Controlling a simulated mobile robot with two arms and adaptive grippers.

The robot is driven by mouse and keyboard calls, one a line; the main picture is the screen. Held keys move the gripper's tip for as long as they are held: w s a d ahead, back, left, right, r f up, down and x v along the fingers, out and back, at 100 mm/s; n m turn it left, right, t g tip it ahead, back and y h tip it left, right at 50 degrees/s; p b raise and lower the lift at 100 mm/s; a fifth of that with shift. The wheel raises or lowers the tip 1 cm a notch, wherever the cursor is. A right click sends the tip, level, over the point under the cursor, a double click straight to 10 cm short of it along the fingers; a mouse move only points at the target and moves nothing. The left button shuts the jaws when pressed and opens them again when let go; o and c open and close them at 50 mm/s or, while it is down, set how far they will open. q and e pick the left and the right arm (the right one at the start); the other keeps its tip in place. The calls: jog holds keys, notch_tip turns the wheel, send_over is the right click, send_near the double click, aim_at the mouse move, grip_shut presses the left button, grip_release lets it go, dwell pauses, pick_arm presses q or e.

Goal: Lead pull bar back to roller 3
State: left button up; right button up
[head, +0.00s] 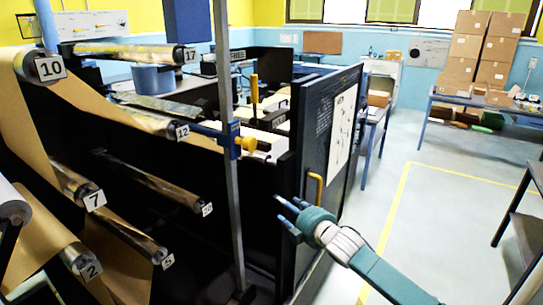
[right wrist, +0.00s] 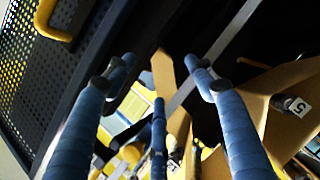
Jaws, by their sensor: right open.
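The machine holds metal rollers with number tags: roller 10 (head: 50,68), roller 7 (head: 75,183), roller 2 (head: 70,255), roller 5 (head: 140,243) and roller 12 (head: 150,120). I see no tag that I can read as 3. Brown kraft web (head: 115,255) runs over the left rollers. I cannot pick out the pull bar for certain. My right gripper (head: 284,208) is open and empty beside the dark door's edge, with its blue fingers toward the machine. In the right wrist view its fingers (right wrist: 158,75) are spread, with kraft paper (right wrist: 275,85) beyond. My left gripper is not in view.
The dark door (head: 335,130) with a yellow handle (head: 315,188) stands open close to my right gripper. A grey upright post (head: 231,170) is left of it. Boxes (head: 480,50) stand on a back table. The floor (head: 450,205) at right is mostly clear.

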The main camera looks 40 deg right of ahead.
aim_at(252, 146)
jog(key=a+r+n+t+y, duration=0.1)
jog(key=a+r+n+t, duration=0.15)
jog(key=r, duration=0.75)
jog(key=a+r+n+t+y, duration=0.15)
jog(key=a+r, duration=0.25)
jog(key=r, duration=0.5)
jog(key=shift+g, duration=0.5)
jog(key=w+p, duration=0.1)
jog(key=w, duration=0.9)
jog(key=shift+w+d+r, duration=0.1)
jog(key=shift+w+d, duration=0.05)
jog(key=shift+w, duration=0.25)
jog(key=shift+c, duration=0.2)
grip_shut()
jog(key=s+a+p, duration=0.1)
jog(key=s+a, duration=0.2)
jog(key=a, duration=0.4)
jog(key=s+a+p, duration=0.1)
jog(key=s+a, duration=0.2)
jog(key=a, duration=0.4)
jog(key=shift+n, duration=0.3)
jog(key=shift+a+r+p, duration=0.1)
jog(key=shift+r+p, duration=0.05)
jog(key=shift+p, duration=0.15)
